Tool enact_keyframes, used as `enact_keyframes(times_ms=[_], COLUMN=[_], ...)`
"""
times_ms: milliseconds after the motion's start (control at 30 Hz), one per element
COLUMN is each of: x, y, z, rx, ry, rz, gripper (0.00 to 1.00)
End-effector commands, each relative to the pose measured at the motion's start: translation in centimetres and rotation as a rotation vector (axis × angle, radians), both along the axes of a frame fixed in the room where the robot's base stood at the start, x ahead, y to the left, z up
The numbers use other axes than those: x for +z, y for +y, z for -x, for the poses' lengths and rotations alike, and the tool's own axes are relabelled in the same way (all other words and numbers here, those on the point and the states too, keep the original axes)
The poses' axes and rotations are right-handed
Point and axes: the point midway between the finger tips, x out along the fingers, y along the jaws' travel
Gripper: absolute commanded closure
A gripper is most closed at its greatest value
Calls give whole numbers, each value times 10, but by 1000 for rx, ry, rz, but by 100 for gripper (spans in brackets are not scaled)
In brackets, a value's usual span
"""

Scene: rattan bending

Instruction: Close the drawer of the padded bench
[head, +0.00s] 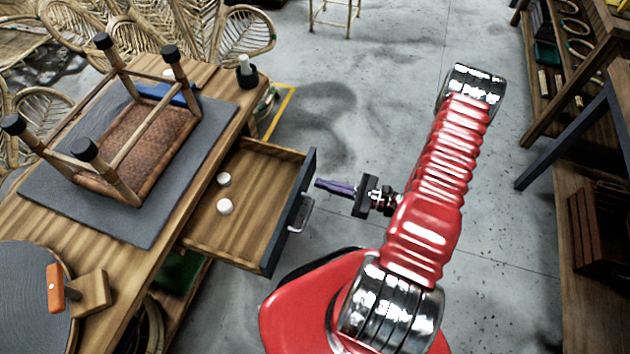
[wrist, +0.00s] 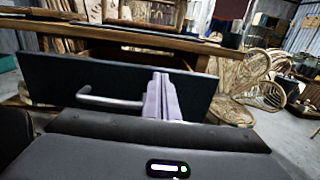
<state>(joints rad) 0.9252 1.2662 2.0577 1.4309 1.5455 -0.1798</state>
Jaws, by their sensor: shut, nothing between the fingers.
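The padded bench (head: 222,107) is a wooden workbench with a dark grey pad (head: 160,222) on its top. Its drawer (head: 245,210) is pulled well out to the right and holds two small white round items (head: 225,206). The drawer has a dark front panel (head: 270,250) with a metal handle (head: 306,213); the panel (wrist: 50,80) and handle (wrist: 105,101) also show in the wrist view. My gripper (head: 317,183) is shut and empty, its purple fingers pointing at the panel near its far end. In the wrist view the fingers (wrist: 160,97) stand right of the handle; contact cannot be told.
An upturned stool (head: 140,145) with a woven seat lies on the pad. A mallet (head: 55,287) and wooden block sit at the near left. Shelving (head: 560,160) stands at the right.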

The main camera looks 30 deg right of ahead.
Motion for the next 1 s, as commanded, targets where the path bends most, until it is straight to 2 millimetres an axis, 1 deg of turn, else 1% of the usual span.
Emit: enact_keyframes(times_ms=[100,333,1000], x=[0,0,0], y=[10,22,25], z=[-9,-21,-26], rx=[3,2,-4], ry=[0,0,-1], rz=[0,0,1], gripper=[100,100,100])
